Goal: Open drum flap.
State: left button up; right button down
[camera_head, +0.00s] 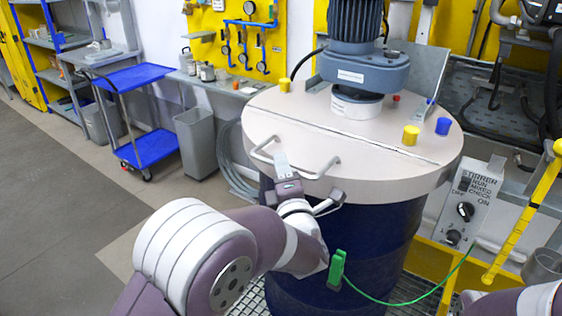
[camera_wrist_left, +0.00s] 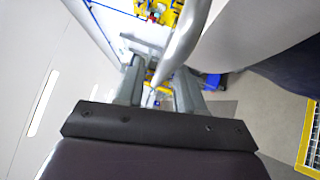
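The blue drum (camera_head: 345,245) stands upright with a pale round lid. The front part of the lid, the flap (camera_head: 370,170), lies flat and level with the rear part along a straight seam. A pale bar handle (camera_head: 325,168) is on the flap's front edge. My left gripper (camera_head: 281,162) is at the left part of this handle. In the left wrist view, the two fingers of my left gripper (camera_wrist_left: 158,88) stand apart, with the handle bar (camera_wrist_left: 185,42) coming down to the gap. Whether they touch it cannot be told. My right gripper is out of view.
An agitator motor (camera_head: 358,70) stands on the lid's rear, with yellow and blue caps (camera_head: 411,135) nearby. A green clamp (camera_head: 336,270) with a cable is on the drum's front. A control box (camera_head: 468,203) is at right. A blue cart (camera_head: 147,145) stands at left; floor there is free.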

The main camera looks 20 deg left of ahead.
pick_arm(q)
jog(key=shift+w+a+r, duration=0.1)
jog(key=shift+w+a, duration=0.1)
jog(key=shift+w, duration=0.15)
jog(key=shift+w+a, duration=0.3)
jog(key=shift+w, duration=0.05)
jog(key=shift+d, duration=0.1)
